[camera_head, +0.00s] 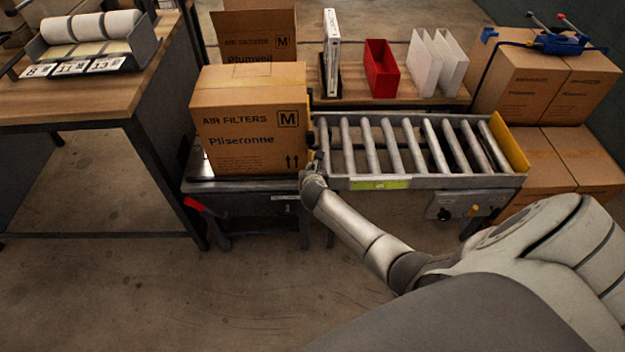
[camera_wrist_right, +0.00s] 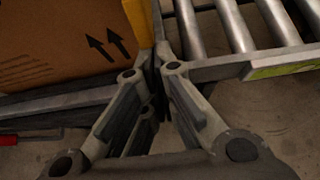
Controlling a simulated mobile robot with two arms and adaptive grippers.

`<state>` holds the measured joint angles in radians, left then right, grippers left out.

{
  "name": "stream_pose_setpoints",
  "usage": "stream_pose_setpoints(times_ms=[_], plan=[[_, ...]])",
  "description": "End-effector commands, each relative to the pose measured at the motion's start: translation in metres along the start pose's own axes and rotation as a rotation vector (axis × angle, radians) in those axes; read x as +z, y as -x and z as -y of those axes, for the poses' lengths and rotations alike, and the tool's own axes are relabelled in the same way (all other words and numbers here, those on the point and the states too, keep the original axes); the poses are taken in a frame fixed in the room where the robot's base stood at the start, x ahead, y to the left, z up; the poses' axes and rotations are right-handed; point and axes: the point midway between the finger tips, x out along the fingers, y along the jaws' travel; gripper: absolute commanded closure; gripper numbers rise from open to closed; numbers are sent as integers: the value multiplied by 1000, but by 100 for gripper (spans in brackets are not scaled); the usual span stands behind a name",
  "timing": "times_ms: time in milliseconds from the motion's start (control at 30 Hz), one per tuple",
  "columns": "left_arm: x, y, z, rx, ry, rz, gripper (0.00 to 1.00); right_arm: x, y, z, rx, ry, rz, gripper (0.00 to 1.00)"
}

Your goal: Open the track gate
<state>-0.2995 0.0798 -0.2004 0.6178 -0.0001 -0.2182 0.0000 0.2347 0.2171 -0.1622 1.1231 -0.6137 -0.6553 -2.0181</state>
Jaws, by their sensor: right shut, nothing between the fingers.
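A narrow yellow upright plate, which looks like the track gate (camera_wrist_right: 143,24), stands between the cardboard box and the roller track in the right wrist view. In the head view it is mostly hidden beside the box. My right gripper (camera_wrist_right: 157,72) is shut and empty, its fingertips close to the lower end of the plate and the track's side rail. I cannot tell if they touch it. In the head view the right gripper (camera_head: 311,168) is at the front left corner of the roller track (camera_head: 425,182). My left gripper is not in view.
The air filter box (camera_head: 248,125) stands left of the track on a dark stand with a red handle (camera_head: 195,204). A yellow end plate (camera_head: 509,143) closes the track's right end. The rollers are empty. A wooden table (camera_head: 100,102) stands at left.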

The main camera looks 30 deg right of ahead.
Motion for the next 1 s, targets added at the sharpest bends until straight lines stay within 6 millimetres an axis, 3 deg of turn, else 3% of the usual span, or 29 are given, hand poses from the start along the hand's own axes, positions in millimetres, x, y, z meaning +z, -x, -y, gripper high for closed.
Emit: stream_pose_setpoints(times_ms=[33, 500, 1000], plan=[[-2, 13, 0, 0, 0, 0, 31, 14, 6, 0, 0, 0, 5, 100], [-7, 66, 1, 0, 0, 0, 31, 67, 28, 0, 1, -1, 6, 100], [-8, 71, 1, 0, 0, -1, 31, 73, 29, -1, 2, -1, 6, 100]])
